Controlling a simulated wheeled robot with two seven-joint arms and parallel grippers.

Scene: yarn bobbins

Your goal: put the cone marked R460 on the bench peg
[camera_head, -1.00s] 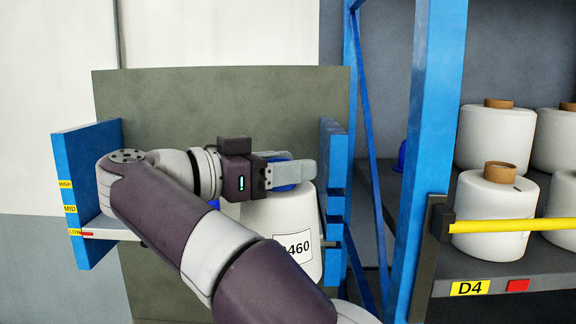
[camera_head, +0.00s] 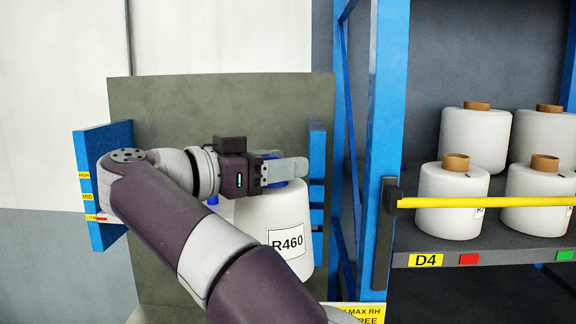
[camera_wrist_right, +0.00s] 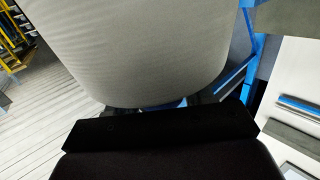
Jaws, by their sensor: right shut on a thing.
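The white cone marked R460 (camera_head: 265,218) hangs upright under my right gripper (camera_head: 284,172), its label facing the head camera. The gripper is shut on the blue tube end at the cone's top. In the right wrist view the cone (camera_wrist_right: 150,50) fills the upper middle, close to the dark gripper body, with a bit of blue below it. Behind the cone is a grey-green panel (camera_head: 220,105) between blue side plates. I cannot make out the bench peg; my arm and the cone cover much of this area. My left gripper is not in view.
A blue rack post (camera_head: 387,130) stands right of the cone. The rack shelf holds several white cones with brown tubes, such as this one (camera_head: 450,205), behind a yellow bar (camera_head: 480,202). A blue side plate (camera_head: 103,175) marked HIGH, MID, LOW stands at left.

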